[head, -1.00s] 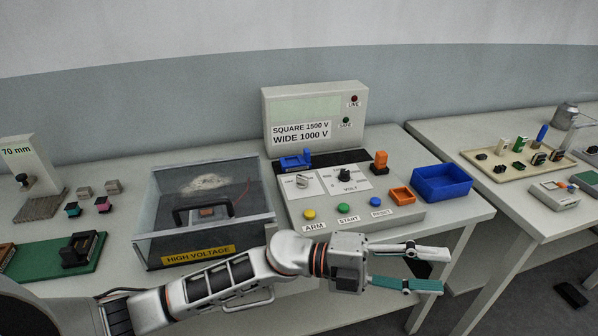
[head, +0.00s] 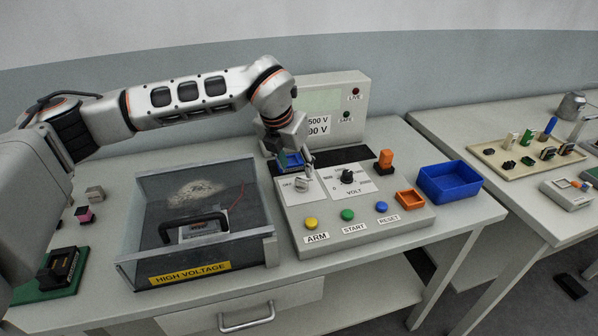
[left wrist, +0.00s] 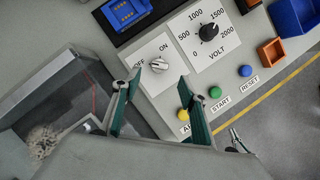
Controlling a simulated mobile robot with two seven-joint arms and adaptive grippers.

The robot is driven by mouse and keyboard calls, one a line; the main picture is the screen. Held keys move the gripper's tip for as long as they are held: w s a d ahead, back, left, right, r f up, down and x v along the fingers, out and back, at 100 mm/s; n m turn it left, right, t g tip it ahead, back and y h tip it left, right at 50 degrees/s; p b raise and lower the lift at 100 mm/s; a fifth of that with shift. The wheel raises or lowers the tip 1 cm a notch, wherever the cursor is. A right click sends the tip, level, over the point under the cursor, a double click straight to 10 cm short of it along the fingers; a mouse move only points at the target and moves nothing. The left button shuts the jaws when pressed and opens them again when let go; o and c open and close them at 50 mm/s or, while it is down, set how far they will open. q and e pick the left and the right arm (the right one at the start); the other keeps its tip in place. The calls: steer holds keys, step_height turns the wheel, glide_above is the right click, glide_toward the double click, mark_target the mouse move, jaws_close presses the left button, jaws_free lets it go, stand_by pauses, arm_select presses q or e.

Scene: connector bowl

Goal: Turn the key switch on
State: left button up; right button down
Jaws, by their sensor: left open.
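The key switch (head: 302,184) is a small pale knob on a white plate on the sloped grey control panel (head: 285,222). In the left wrist view the key switch (left wrist: 158,66) sits between the words OFF and ON; I cannot tell surely which one it points to. My left gripper (head: 307,166) hangs over the panel, pointing down, close above the switch. In the left wrist view its two green-padded fingers (left wrist: 153,85) are open and apart, with the switch beyond the gap between their tips. The gripper holds nothing.
The black VOLT knob (head: 347,176) is right of the switch. Yellow (head: 311,223), green (head: 347,215) and blue (head: 382,207) buttons line the front. A clear HIGH VOLTAGE box (head: 140,245) stands left; a blue bin (head: 449,184) stands right. An upright display (head: 350,90) stands behind.

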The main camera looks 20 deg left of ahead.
mark_target(301, 180)
arm_select(q)
steer(key=shift+x, duration=3.65)
steer(key=c, duration=1.1)
